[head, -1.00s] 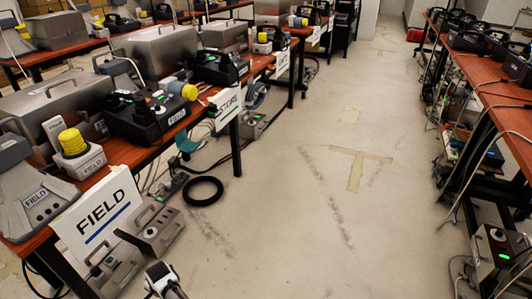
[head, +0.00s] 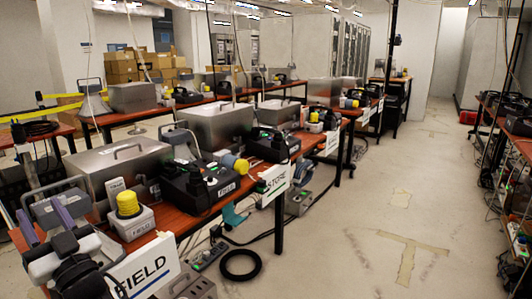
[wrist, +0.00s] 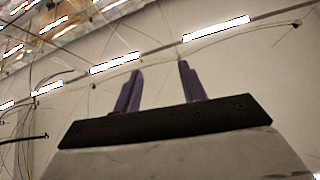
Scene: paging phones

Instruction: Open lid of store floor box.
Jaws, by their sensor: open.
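A small grey metal box (head: 299,204) sits on the floor beneath the table with the STORE sign (head: 275,181), in the head view. It is partly in shadow beside a table leg, and I cannot make out the state of its lid. My gripper (head: 38,212) is at the lower left of the head view, raised at about table height in front of the near FIELD table, far from that box. In the wrist view my gripper (wrist: 160,68) has its two purple fingers apart with nothing between them.
A FIELD sign (head: 143,270) hangs on the near table, with another grey metal box (head: 190,288) on the floor below. A black ring (head: 240,264) and a power strip (head: 208,256) lie on the floor. The aisle (head: 345,235) to the right is open.

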